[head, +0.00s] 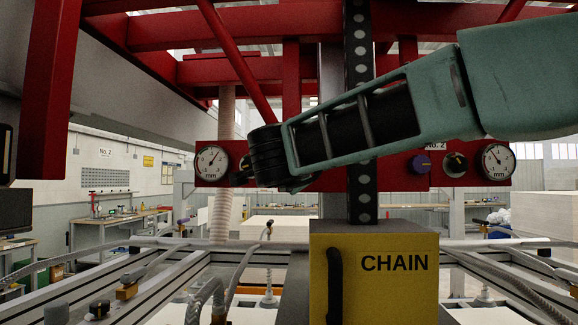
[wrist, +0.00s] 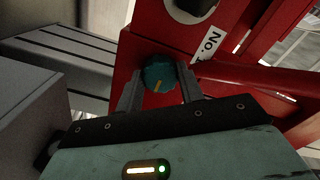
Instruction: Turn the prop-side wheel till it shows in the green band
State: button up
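In the wrist view, a teal knob (wrist: 158,76) with a short yellow-orange mark sits on the red panel (wrist: 130,62). My gripper (wrist: 160,84) has one finger on each side of this knob, and both look to touch it. In the head view my arm covers this knob and the gripper tips. A round dial (head: 212,161) with a needle is at the left end of the panel, and another dial (head: 497,161) is at the right end. I cannot make out a green band on either. I cannot tell from a label which wheel is prop-side.
A purple knob (head: 421,163) and a black knob (head: 455,164) sit left of the right dial. A dark knob (wrist: 194,6) shows at the wrist view's top. Hoses cross the lower foreground.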

jog(key=shift+f+m, duration=0.1)
jog(key=shift+m, duration=0.2)
jog(key=shift+m+b, duration=1.55)
jog(key=shift+m, duration=1.05)
jog(key=o, duration=1)
jog(key=shift+s, duration=0.15)
